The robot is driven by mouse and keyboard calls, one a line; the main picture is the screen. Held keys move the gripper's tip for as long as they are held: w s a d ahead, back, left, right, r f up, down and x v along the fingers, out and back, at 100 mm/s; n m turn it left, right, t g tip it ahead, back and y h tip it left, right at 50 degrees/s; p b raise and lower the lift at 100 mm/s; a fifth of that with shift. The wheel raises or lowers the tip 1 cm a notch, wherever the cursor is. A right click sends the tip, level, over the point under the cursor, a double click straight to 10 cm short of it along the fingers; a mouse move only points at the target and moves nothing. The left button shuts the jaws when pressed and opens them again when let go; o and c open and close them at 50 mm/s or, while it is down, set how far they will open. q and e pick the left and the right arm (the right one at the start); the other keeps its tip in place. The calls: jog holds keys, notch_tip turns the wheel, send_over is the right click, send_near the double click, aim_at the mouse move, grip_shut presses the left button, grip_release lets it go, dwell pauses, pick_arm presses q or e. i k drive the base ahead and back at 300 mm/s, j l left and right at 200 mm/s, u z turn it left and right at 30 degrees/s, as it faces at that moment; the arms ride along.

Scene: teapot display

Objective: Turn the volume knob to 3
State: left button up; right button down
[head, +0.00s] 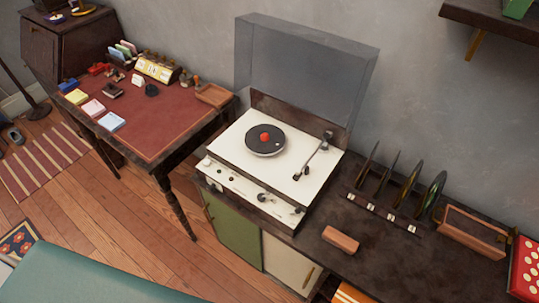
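A white record player (230,147) with its clear lid (305,62) raised stands on a dark sideboard. A black record with a red centre (265,138) lies on it, and the tonearm (313,160) is at its right. The lower front panel (243,187) carries several small knobs, a dark one (262,197) right of the middle among them. The panel markings are too small to read, so I cannot tell which is the volume knob or its setting. Neither of my grippers shows in the head view.
A desk (150,118) with a red top and small items stands at the left. On the sideboard (365,235), a brown block (340,239) lies right of the player, with a rack of upright discs (408,188) behind. A shelf (490,18) juts out at the top right.

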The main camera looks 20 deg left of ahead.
aim_at(210, 188)
jog(key=j+u, duration=0.2)
jog(key=u, duration=0.2)
jog(key=k+j+u, duration=0.1)
jog(key=u, duration=0.35)
jog(key=i+j, duration=0.05)
jog(key=j, duration=0.05)
